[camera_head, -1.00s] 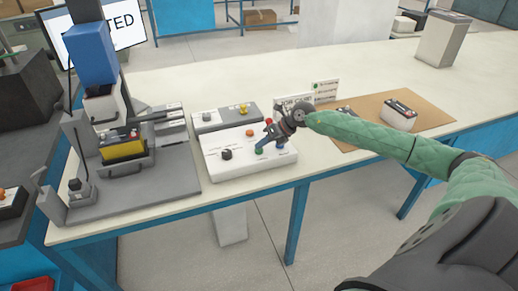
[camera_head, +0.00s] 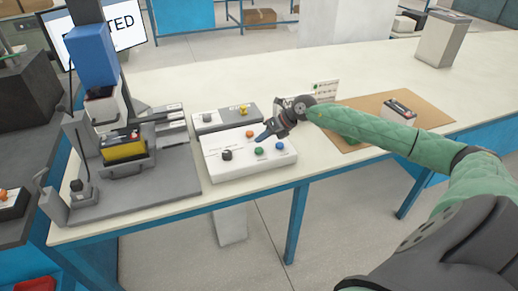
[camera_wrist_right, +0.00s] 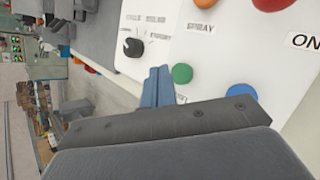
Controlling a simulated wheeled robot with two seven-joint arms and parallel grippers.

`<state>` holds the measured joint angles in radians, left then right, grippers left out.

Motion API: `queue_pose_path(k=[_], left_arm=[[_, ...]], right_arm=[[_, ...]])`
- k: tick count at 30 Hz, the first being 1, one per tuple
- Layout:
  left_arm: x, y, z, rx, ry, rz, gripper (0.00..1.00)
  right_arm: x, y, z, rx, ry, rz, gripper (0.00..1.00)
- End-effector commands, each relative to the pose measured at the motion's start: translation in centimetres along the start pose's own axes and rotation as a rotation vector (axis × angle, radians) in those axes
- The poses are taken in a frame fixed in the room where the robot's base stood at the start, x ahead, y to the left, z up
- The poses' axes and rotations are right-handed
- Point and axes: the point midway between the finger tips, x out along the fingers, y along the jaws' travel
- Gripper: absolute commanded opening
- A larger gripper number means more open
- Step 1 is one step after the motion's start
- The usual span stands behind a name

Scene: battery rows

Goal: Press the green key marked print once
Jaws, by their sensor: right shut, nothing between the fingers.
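The green key (camera_head: 259,150) is on the sloping white control box (camera_head: 236,172), between a black knob (camera_head: 227,155) and a blue key (camera_head: 279,146). An orange key (camera_head: 249,134) is behind them. My right gripper (camera_head: 262,138) is shut and empty, its tips raised just behind the green key and apart from it. In the right wrist view the blue fingers (camera_wrist_right: 158,86) are beside the green key (camera_wrist_right: 182,73), and the blue key (camera_wrist_right: 240,95) is beyond it. The label by the green key is too small or covered to read. My left gripper is not in view.
A press with a blue block (camera_head: 92,55) stands left over a yellow battery (camera_head: 123,147). A screen (camera_head: 121,20) shows letters ending "TED". A grey box with a yellow button (camera_head: 243,110) is behind the control box. A battery (camera_head: 398,111) sits on a brown mat (camera_head: 440,119) at right.

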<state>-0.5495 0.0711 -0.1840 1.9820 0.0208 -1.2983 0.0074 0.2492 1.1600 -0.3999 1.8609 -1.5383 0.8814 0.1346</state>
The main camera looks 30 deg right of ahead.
Motion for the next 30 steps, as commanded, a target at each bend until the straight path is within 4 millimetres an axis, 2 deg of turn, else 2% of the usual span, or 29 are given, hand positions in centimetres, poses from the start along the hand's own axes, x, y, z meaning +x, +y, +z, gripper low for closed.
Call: queue_pose_path(k=[12, 30], left_arm=[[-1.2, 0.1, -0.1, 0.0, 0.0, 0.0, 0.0], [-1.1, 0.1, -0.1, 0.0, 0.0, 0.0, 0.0]], right_arm=[[-2.3, 1.7, 1.7, 0.0, 0.0, 0.001, 0.0], [-2.4, 1.8, 1.7, 0.0, 0.0, 0.001, 0.0]])
